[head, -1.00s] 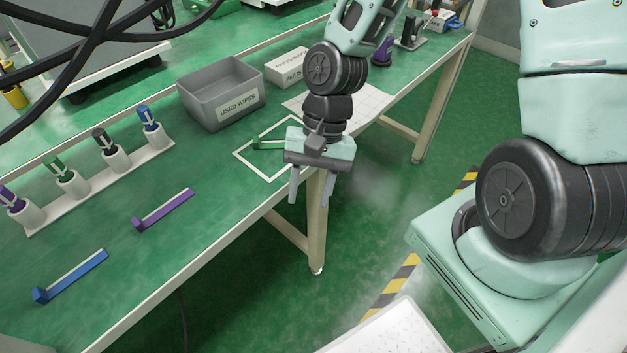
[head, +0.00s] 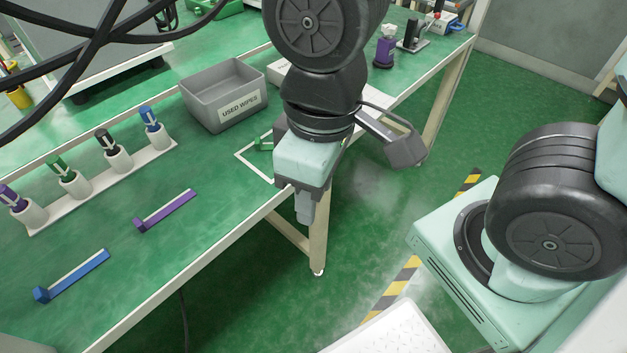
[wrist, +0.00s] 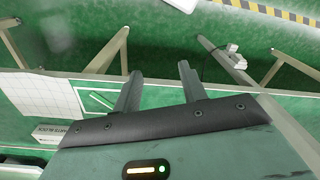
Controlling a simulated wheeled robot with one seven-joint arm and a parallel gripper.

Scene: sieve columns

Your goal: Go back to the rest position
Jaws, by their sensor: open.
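My gripper (head: 305,210) hangs fingers down in the head view, just off the front edge of the green table (head: 190,255). In the wrist view my gripper (wrist: 158,72) shows two fingers apart with nothing between them. A green piece (head: 263,144) lies in the white-outlined square on the table, partly hidden behind my gripper; it also shows in the wrist view (wrist: 102,100).
A grey "USED WIPES" bin (head: 240,112) stands behind the square. A purple piece (head: 165,210) and a blue piece (head: 72,275) lie on the table. A white rack (head: 110,182) holds several coloured tools. Open floor lies right of the table.

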